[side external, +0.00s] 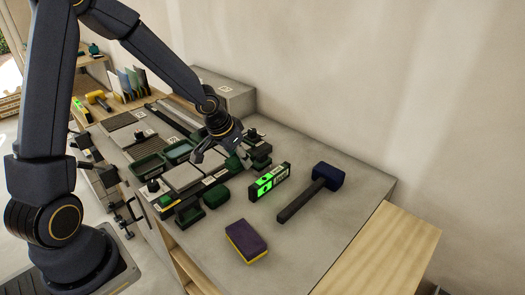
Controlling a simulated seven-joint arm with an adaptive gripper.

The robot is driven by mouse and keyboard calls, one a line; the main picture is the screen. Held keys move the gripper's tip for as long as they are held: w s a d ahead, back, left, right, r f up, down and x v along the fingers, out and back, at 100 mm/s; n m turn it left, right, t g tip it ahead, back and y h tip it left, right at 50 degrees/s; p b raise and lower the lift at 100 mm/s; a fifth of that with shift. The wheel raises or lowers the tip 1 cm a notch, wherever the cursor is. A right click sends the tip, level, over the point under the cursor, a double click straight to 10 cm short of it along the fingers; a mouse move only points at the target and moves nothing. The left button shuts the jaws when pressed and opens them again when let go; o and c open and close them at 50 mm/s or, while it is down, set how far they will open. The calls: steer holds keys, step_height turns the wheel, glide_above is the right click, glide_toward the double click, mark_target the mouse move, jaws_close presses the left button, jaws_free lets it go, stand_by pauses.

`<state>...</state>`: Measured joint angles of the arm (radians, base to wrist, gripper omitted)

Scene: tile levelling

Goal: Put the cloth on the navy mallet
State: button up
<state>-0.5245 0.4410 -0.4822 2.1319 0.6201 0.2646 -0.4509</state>
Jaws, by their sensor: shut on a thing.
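The navy mallet (328,177) lies on the grey bench top at the right, its dark handle pointing to the lower left. Nothing rests on its head. My gripper (218,158) is low over the cluster of trays and blocks, left of the mallet and well apart from it. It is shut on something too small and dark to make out. A dark green thing (233,163) shows right by the fingers; I cannot tell whether it is held. I cannot make out a cloth for certain.
A green-lit level (270,182) stands between my gripper and the mallet. A purple and yellow sponge (246,241) lies near the front. Green bins (215,195) and grey tiles (182,176) crowd the left. The bench top around the mallet is clear.

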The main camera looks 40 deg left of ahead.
step_height(320, 180, up, 2)
steer(key=s+d+r+m+h, duration=0.1)
steer(key=s+d+r+m, duration=0.1)
steer(key=s+d+r, duration=0.35)
steer(key=s+d+r+m+h, duration=0.1)
steer(key=s+d+r+m, duration=0.1)
steer(key=d, duration=0.7)
glide_toward(306, 195)
steer(key=shift+w+d+f+m+g, duration=0.3)
steer(key=shift+w+d+f, duration=0.25)
steer(key=shift+w+f, duration=0.6)
steer(key=shift+w, duration=0.1)
steer(key=shift+w+d+f, duration=0.1)
steer(key=shift+w+f, duration=0.1)
steer(key=shift+f, duration=1.5)
steer(key=shift+f, duration=0.1)
steer(key=o, duration=1.1)
steer(key=shift+o, duration=0.2)
